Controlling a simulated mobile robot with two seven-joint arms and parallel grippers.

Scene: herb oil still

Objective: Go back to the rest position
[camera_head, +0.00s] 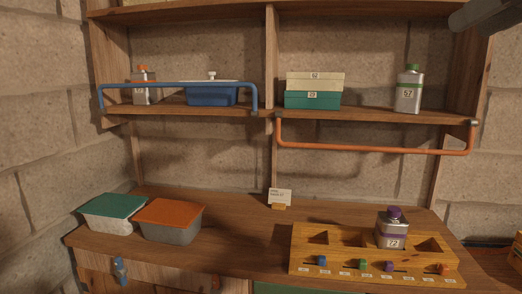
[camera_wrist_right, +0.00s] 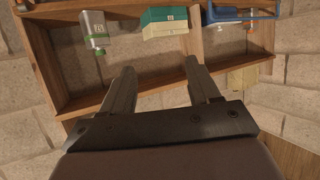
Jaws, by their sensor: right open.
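My right gripper (camera_head: 478,14) is partly in view at the top right corner of the head view, high beside the upper shelf. In the right wrist view my right gripper (camera_wrist_right: 157,76) is open, its two dark fingers apart with nothing between them. That view is turned over, with the shelf unit (camera_wrist_right: 75,103) beyond the fingers. My left gripper is in neither view.
A wooden rack (camera_head: 375,272) holds a purple-capped flask (camera_head: 391,233). Two lidded tubs, green (camera_head: 115,207) and orange (camera_head: 169,219), sit on the counter. An orange rail (camera_head: 375,150) and blue rail (camera_head: 178,86) front the shelf, which holds a green-capped flask (camera_head: 408,92).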

